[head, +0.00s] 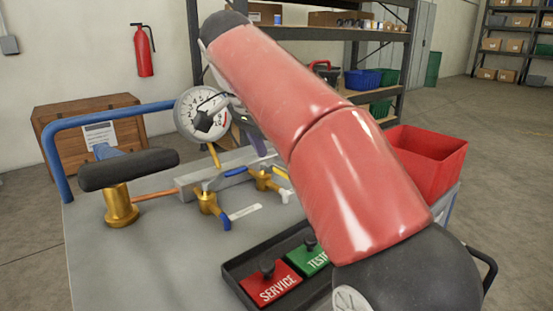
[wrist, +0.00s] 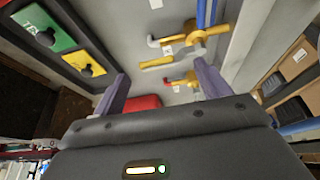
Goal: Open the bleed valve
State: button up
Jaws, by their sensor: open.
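A brass valve with a blue handle (head: 208,202) stands on the bench, with a white tag lying beside it. In the wrist view, a yellow-handled valve (wrist: 192,40) and a smaller valve with red parts (wrist: 184,81) are ahead of my fingers. I cannot read which one is the bleed valve. My gripper (wrist: 160,76) is open, its fingers apart with nothing seen held between them. In the head view my red arm hides most of it.
A round gauge (head: 202,112) and a large black-handled lever (head: 128,168) stand on the bench near a blue rail (head: 50,150). A dark tray (head: 234,274) holds SERVICE and TEST blocks. A red bin (head: 428,152) is at the right. The bench front-left is clear.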

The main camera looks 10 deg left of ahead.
jog(key=s+a, duration=0.8)
jog(key=a, duration=0.1)
jog(key=shift+s+r, duration=0.4)
jog(key=shift+r, duration=0.05)
